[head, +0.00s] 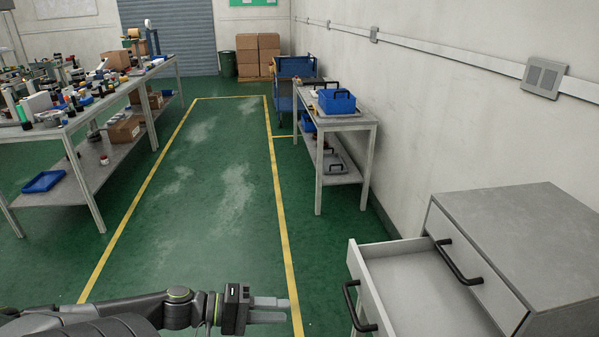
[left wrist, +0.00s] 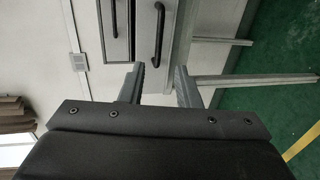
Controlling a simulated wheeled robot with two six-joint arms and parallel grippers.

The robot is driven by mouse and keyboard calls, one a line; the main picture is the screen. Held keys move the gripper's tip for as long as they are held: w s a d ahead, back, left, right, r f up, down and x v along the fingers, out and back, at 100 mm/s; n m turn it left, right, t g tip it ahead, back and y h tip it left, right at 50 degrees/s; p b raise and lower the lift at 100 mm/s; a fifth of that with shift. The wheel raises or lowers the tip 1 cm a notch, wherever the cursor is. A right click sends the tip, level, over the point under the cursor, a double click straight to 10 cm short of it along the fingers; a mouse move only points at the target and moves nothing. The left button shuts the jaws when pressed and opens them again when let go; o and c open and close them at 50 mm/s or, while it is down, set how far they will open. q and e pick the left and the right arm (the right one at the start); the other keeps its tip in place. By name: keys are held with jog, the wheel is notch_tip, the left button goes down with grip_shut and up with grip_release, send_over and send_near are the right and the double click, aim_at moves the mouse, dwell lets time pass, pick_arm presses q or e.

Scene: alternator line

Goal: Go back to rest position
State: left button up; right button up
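My left gripper (head: 270,309) reaches in from the left at the bottom of the head view, over the green floor and left of the open drawer. In the left wrist view its two fingers (left wrist: 158,85) are apart with nothing between them. The grey drawer cabinet (head: 520,240) stands at the right of the head view. The cabinet's drawer fronts and dark handles (left wrist: 159,32) also show beyond the fingers in the left wrist view. My right gripper is not in view.
A long workbench (head: 85,115) crowded with parts stands at the left. A smaller table (head: 345,123) with a blue bin (head: 336,102) stands by the right wall. Cardboard boxes (head: 258,55) are stacked at the back. The yellow-lined green floor between (head: 205,190) is clear.

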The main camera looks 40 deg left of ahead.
pick_arm(q)
jog(key=s+a+f+m+g+y, duration=0.1)
jog(key=s+a+f+y, duration=0.25)
jog(key=f, duration=0.65)
jog(key=s+a+f+g+y, duration=0.2)
jog(key=a+f+y, duration=0.15)
jog(key=f, duration=0.65)
jog(key=s+a+f+m+g+y, duration=0.15)
jog(key=a+f, duration=0.35)
jog(key=f, duration=0.5)
jog(key=s+d+f+m+g+y, duration=0.2)
jog(key=s+d+f+g, duration=0.15)
jog(key=s+f, duration=0.7)
jog(key=s+d+f+m+g, duration=0.1)
jog(key=s+d+f+m, duration=0.1)
jog(key=s+d+f, duration=0.2)
jog(key=s+d+f+m+g, duration=0.2)
jog(key=d+f, duration=0.4)
jog(key=d, duration=0.4)
jog(key=s+m, duration=0.1)
jog(key=s, duration=0.1)
jog(key=shift+s, duration=0.4)
